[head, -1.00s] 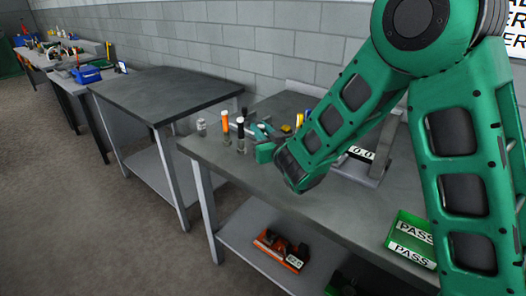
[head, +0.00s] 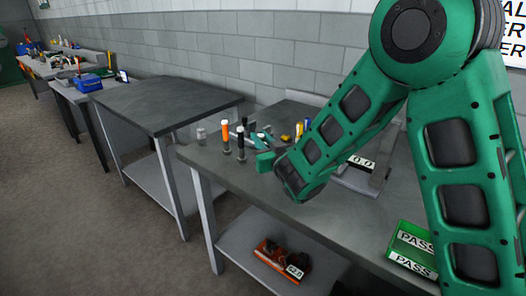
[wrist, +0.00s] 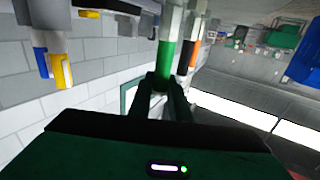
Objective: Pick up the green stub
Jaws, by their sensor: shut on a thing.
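The green stub (wrist: 166,62) is in the middle of the wrist view, with a pale section beyond its green part. My gripper (wrist: 163,84) is shut on its near end, one finger on each side. In the head view my gripper (head: 265,160) is over the left part of the near bench, just right of the orange and black stubs. I cannot make out the green stub clearly there. Whether it touches the bench is not clear.
An orange stub (head: 225,133) and a black stub (head: 240,142) stand close to my gripper's left. A grey cylinder (head: 201,135) stands near the bench's left edge. Yellow and blue pieces (head: 299,130) are behind. A green PASS tray (head: 412,250) is at right.

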